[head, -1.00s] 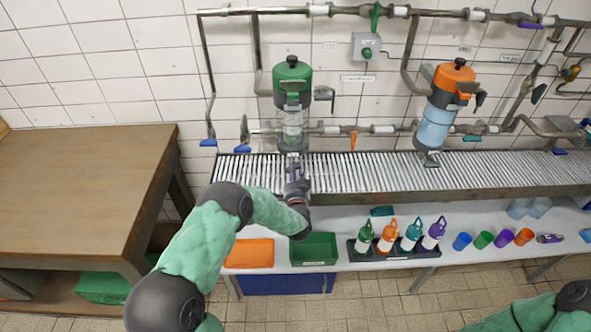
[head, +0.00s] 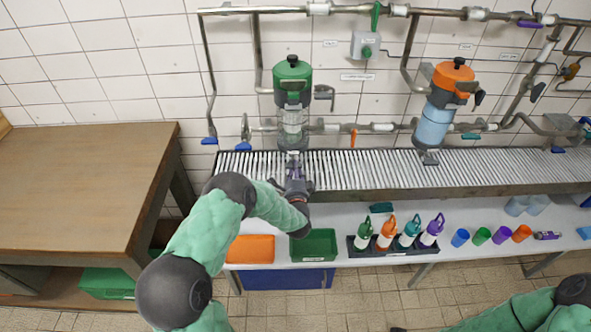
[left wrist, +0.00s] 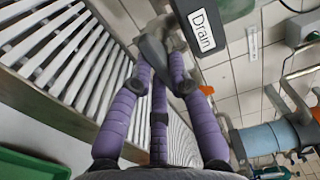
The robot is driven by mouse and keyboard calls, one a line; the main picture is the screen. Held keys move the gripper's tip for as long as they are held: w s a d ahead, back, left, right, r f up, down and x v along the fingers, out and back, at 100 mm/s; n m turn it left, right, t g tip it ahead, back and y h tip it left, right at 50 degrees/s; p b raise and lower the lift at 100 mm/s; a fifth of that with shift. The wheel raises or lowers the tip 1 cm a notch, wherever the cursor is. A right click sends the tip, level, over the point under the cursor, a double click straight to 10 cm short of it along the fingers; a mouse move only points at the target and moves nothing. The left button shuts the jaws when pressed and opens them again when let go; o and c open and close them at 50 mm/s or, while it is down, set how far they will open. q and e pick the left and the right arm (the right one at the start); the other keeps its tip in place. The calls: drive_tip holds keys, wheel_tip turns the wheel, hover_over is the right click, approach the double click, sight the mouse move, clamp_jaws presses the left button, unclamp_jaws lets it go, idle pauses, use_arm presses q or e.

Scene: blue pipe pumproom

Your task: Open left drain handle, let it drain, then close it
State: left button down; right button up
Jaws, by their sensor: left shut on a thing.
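The left drain unit is a green-topped canister (head: 292,80) with a clear lower section (head: 292,122), mounted on the wall pipes above the slatted grate. My left gripper (head: 293,163) is just below it. In the left wrist view, my purple fingers (left wrist: 160,82) are shut on a grey drain handle (left wrist: 154,48), beside a white "Drain" label (left wrist: 203,32). The fingers partly hide the handle, and I cannot tell its exact angle. No water stream is visible. Of my right arm, only the forearm and perhaps a dark sliver of the hand show at the bottom edge.
An orange-topped unit with a blue tank (head: 435,125) hangs to the right. The slatted grate (head: 370,168) runs under both. The bench below holds an orange tray (head: 250,249), a green bin (head: 314,246), a bottle rack (head: 395,250) and cups. A wooden table (head: 75,190) stands at left.

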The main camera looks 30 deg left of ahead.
use_arm(q)
drive_tip(key=shift+f, duration=0.1)
drive_tip(key=c, duration=1.2)
unclamp_jaws()
drive_tip(key=v, duration=1.2)
